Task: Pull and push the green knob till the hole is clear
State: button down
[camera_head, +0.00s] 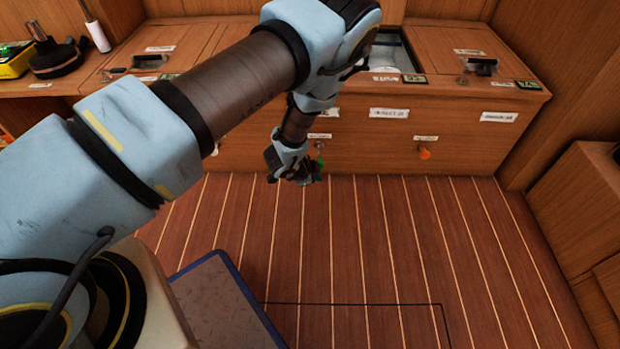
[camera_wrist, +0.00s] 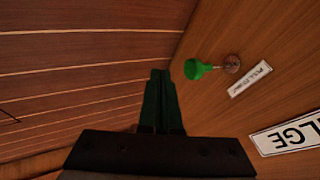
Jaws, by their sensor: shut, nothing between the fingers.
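The green knob (camera_wrist: 197,69) stands out from the wooden cabinet front on a short thin rod. The rod comes out of a round metal collar (camera_wrist: 232,63). In the head view the green knob (camera_head: 319,161) is mostly hidden behind my gripper (camera_head: 308,179). My gripper (camera_wrist: 161,75) is shut and empty. In the wrist view its fingertips lie just left of the knob and appear apart from it. The hole named in the task cannot be made out.
An orange knob (camera_head: 425,153) sits on the cabinet front to the right. An open bin (camera_head: 395,52) is in the countertop. The striped floor (camera_head: 380,240) is clear, with a blue-edged mat (camera_head: 236,270) at left.

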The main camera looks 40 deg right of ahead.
aim_at(319, 154)
jog(key=shift+w+d+r+b, duration=0.1)
jog(key=shift+w+d+b, duration=0.05)
jog(key=shift+w+d, duration=0.45)
jog(key=shift+w+d+b, duration=0.15)
jog(key=shift+w+d, duration=0.25)
jog(key=shift+w, duration=0.3)
jog(key=w+d, duration=0.1)
jog(key=w, duration=0.1)
jog(key=w+d, duration=0.2)
jog(key=shift+w+d, duration=0.1)
jog(key=shift+d, duration=0.1)
jog(key=shift+w+d+r, duration=0.1)
jog(key=shift+w+d, duration=0.25)
jog(key=shift+w, duration=0.05)
